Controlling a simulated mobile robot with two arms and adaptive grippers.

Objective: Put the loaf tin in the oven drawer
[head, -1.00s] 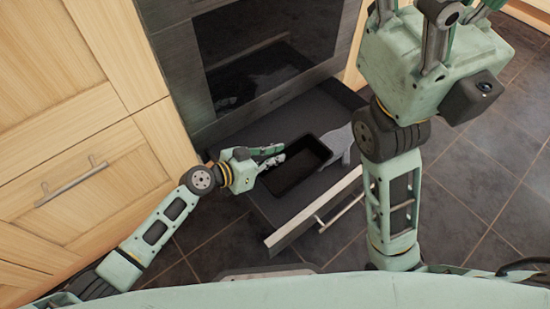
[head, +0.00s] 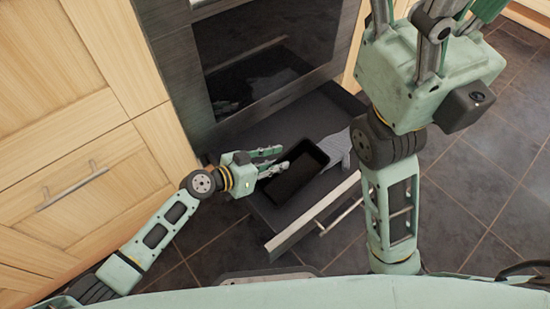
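The loaf tin (head: 298,172) is a dark rectangular tin inside the open oven drawer (head: 281,215), under the oven. My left gripper (head: 281,160) is at the tin's left side, its two fingers spread apart with a gap between them. The fingertips are close to the tin's rim; whether they touch it is hard to tell. My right gripper (head: 432,22) is raised at the upper right, away from the drawer. Its fingertips are cut off by the top edge of the picture.
A striped grey cloth (head: 340,149) lies in the drawer to the right of the tin. The oven door (head: 265,50) is shut above. Wooden cabinets (head: 80,190) stand on the left. Dark floor tiles (head: 475,190) are clear on the right.

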